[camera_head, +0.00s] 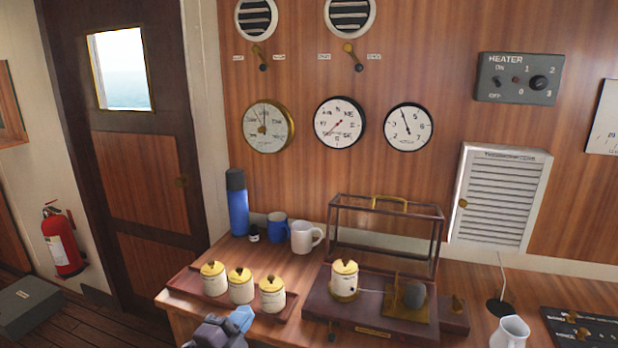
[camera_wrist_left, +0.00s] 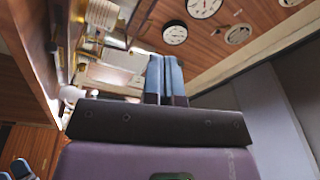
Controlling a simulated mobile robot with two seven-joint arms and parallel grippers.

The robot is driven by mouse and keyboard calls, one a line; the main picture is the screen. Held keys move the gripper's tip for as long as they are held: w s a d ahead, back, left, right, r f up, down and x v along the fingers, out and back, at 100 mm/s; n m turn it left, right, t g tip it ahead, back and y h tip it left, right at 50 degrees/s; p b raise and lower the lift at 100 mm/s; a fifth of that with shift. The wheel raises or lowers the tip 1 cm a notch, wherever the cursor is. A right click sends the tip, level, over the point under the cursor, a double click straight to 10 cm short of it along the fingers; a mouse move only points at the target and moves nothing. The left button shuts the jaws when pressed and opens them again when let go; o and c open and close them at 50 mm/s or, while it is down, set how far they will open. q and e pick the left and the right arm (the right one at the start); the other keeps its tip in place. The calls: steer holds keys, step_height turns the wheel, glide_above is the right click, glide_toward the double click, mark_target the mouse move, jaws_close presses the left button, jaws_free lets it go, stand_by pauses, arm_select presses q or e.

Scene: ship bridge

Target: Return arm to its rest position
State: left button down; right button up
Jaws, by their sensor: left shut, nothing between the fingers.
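My left gripper (camera_head: 238,322) is low in the head view, in front of the desk's near left edge. Its blue fingers are together and hold nothing. In the left wrist view the two blue fingers (camera_wrist_left: 165,80) stand side by side, shut, with nothing between them. The nearest object in the head view is a lidded cream canister (camera_head: 271,297) at the right end of a row on a wooden tray (camera_head: 217,301). My right gripper does not show in the head view.
A desk holds a blue flask (camera_head: 237,205), a blue mug (camera_head: 277,228), a white mug (camera_head: 303,237) and an instrument on a wooden base (camera_head: 370,307) with another canister on it. A glass case (camera_head: 387,232) stands behind.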

arm_select(q)
steer(key=s+a+f+n+g+y, duration=0.3)
steer(key=s+a+f+n, duration=0.4)
steer(key=s, duration=0.5)
steer(key=s+a+f+n+g+y, duration=0.2)
steer(key=s+a+f+n+y, duration=0.3)
steer(key=s+f+n, duration=0.5)
steer(key=s+a+f, duration=0.2)
steer(key=s+f, duration=0.1)
steer(key=shift+s+a+f+n+g, duration=0.15)
steer(key=shift+f+n+g, duration=0.1)
steer(key=shift+n+g, duration=0.15)
